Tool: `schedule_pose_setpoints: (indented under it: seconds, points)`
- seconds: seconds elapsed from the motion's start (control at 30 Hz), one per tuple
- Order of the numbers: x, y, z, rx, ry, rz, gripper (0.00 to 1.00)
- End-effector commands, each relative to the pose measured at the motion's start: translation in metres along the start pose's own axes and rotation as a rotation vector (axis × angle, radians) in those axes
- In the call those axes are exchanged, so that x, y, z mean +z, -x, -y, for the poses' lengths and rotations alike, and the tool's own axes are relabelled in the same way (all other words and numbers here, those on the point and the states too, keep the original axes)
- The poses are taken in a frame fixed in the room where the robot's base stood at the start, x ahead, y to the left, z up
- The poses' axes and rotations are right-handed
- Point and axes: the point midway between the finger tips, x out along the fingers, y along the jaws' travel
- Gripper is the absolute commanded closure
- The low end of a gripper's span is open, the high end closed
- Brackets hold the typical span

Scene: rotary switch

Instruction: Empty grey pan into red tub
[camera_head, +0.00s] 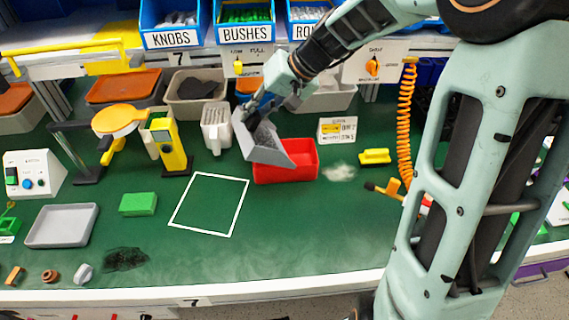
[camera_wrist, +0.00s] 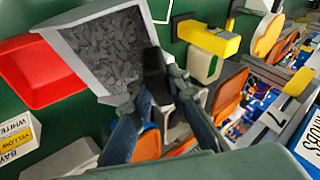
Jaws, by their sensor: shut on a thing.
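My gripper (camera_head: 266,108) is shut on the grey pan (camera_head: 256,142) and holds it tilted above the table, at the left side of the red tub (camera_head: 303,168). The pan overlaps the tub's left part in the head view. The pan (camera_wrist: 152,28) is still full of small dark grey pieces (camera_wrist: 112,48). The red tub (camera_wrist: 40,72) shows beyond the pan at the left.
A white jug (camera_head: 215,128) and a yellow device (camera_head: 168,145) stand left of the pan. A white powdery patch (camera_head: 340,172) and a yellow block (camera_head: 375,156) lie right of the tub. A white outlined square (camera_head: 208,204) on the green table is empty.

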Motion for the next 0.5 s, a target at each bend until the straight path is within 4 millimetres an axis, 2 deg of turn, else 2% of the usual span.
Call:
schedule_pose_setpoints:
  seconds: [0.5]
  points:
    - [-0.0041,0.0088,-0.0052,-0.061,-0.024,-0.002,1.0]
